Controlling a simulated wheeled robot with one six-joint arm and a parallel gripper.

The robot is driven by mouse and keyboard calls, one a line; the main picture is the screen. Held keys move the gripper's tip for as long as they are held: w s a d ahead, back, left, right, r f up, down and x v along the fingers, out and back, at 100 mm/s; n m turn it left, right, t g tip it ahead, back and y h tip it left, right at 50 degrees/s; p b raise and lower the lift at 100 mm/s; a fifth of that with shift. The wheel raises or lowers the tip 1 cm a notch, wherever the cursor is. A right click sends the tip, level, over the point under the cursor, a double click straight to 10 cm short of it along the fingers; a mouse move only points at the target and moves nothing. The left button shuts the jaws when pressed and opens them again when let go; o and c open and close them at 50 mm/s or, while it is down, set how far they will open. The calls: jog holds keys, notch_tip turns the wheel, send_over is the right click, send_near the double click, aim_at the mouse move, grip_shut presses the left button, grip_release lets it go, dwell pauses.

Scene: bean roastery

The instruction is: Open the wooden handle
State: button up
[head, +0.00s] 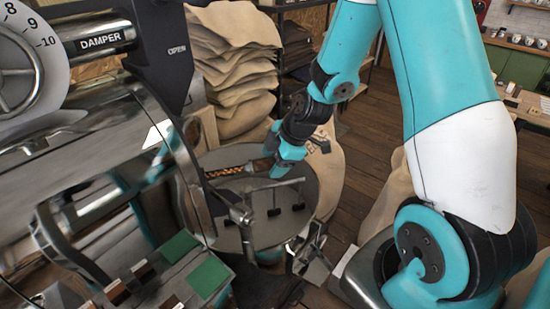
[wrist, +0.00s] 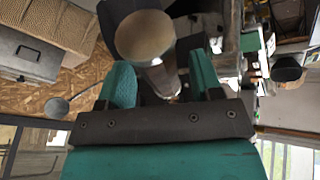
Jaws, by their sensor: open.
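My gripper (head: 279,168) is in the middle of the head view, above the round grey cooling tray (head: 300,212) of the roaster. In the wrist view its two teal fingers (wrist: 165,85) stand apart with a gap between them. A brown and orange patterned bar (head: 232,171) runs from the left towards my gripper; I cannot tell if it is the wooden handle or if it touches the fingers. In the wrist view a round shiny metal piece (wrist: 145,36) shows beyond the gap. Small brown wooden pieces (head: 146,271) sit at the roaster's lower front.
The metal roaster (head: 90,150) with its damper dial (head: 22,62) fills the left. Stacked sacks (head: 232,60) stand behind the tray. Green panels (head: 207,277) lie at the lower front. A counter with cups (head: 515,39) is at far right.

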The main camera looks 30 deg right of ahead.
jog(key=shift+r, duration=0.15)
jog(key=b+v, duration=0.2)
jog(key=v, duration=1.5)
jog(key=shift+b, duration=0.35)
jog(key=shift+s, duration=0.1)
